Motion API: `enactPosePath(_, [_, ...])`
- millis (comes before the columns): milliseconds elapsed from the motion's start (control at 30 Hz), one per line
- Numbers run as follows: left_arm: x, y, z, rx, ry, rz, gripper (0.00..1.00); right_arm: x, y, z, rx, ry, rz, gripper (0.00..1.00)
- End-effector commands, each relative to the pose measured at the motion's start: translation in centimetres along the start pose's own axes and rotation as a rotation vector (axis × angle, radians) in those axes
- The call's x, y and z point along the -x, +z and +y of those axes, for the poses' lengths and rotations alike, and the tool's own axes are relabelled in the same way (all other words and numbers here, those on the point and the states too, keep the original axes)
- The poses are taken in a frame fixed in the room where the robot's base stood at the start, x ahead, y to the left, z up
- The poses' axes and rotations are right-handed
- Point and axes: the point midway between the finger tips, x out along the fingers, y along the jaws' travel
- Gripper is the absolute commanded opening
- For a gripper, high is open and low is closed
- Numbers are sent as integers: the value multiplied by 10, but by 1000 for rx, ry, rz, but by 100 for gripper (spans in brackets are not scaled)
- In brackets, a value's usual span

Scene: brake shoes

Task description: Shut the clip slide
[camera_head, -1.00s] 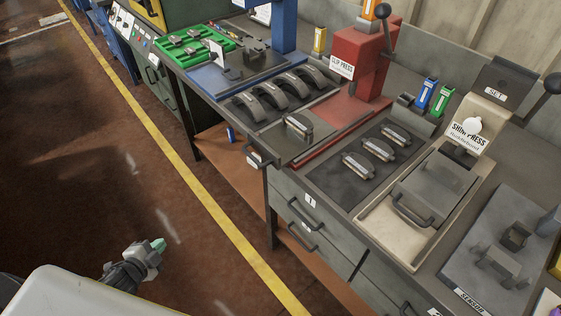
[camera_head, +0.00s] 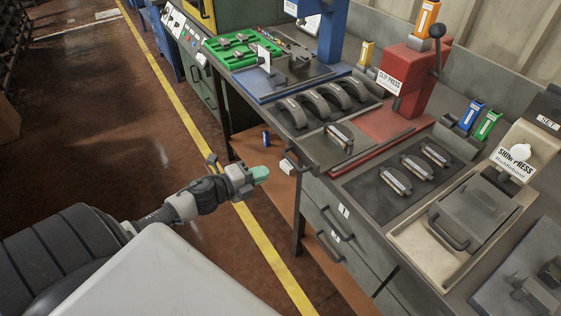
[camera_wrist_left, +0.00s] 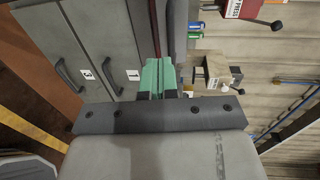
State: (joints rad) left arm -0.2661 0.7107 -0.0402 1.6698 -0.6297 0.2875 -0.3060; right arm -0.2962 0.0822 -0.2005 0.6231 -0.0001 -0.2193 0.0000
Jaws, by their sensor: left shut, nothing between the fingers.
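The clip slide (camera_head: 318,153) is a dark plate in front of the red clip press (camera_head: 408,75), drawn out toward the bench's front edge. A pale handle (camera_head: 287,166) sticks out at its front end. A grey part with a light strip (camera_head: 340,135) sits on the slide. My left gripper (camera_head: 262,175) is shut and empty, its green fingertips in the air just in front of the handle, with a small gap visible. The wrist view shows the shut green fingers (camera_wrist_left: 158,76) before the bench front. My right gripper is not in view.
Several curved brake shoes (camera_head: 315,104) lie behind the slide. A dark mat (camera_head: 365,190) with several clipped parts lies to its right, then the shim press (camera_head: 512,160). Drawers (camera_head: 335,222) with bar handles sit below the bench top. The floor in front is clear.

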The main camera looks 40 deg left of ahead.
Motion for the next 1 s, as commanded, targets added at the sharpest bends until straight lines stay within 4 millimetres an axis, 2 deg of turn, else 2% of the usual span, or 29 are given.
enactPosePath(200, [-35,1,-8,-1,-3,-1,0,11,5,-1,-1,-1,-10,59])
enactPosePath(400, [-55,0,-12,1,-1,-1,0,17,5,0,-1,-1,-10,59])
enactPosePath(1000, [-67,0,-13,1,-2,0,0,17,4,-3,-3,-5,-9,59])
